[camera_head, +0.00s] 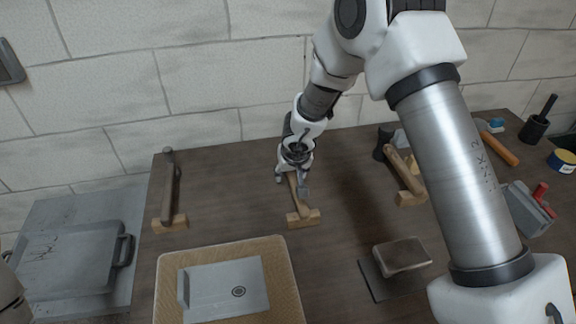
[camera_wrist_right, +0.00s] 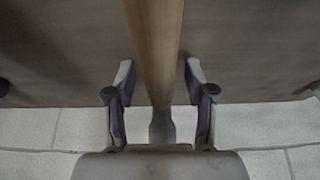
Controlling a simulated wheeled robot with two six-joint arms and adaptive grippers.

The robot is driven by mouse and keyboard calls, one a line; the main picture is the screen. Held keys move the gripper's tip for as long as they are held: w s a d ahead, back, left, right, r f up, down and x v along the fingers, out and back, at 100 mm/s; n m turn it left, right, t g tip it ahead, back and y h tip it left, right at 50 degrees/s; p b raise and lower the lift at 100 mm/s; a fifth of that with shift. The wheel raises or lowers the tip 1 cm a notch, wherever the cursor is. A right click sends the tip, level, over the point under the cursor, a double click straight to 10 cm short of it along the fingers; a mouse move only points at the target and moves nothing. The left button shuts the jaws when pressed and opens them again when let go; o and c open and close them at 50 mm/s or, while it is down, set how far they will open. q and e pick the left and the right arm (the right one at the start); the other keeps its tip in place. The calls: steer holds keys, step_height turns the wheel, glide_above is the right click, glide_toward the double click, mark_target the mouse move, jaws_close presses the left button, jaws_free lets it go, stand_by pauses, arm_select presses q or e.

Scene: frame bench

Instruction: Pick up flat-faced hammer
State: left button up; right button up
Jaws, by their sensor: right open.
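A hammer-like tool with a light wooden handle (camera_head: 304,207) lies near the middle of the bench, its near end on a small wooden block (camera_head: 303,218). My right gripper (camera_head: 293,181) is over its far part and hides the head, so I cannot tell its face shape. In the right wrist view, my open right gripper (camera_wrist_right: 160,80) has one finger on each side of the wooden handle (camera_wrist_right: 156,40), with visible gaps. A grey metal neck (camera_wrist_right: 162,126) shows near the palm. My left gripper is out of view.
Similar tools lie at left (camera_head: 170,188) and right (camera_head: 405,172), each on a block. A board with a metal plate (camera_head: 222,288) is in front. A grey brick-like block (camera_head: 402,255) and a vise (camera_head: 530,208) stand at right. A wall is behind.

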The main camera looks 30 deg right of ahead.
steer(key=shift+f, duration=0.3)
jaws_close()
steer(key=shift+r, duration=0.1)
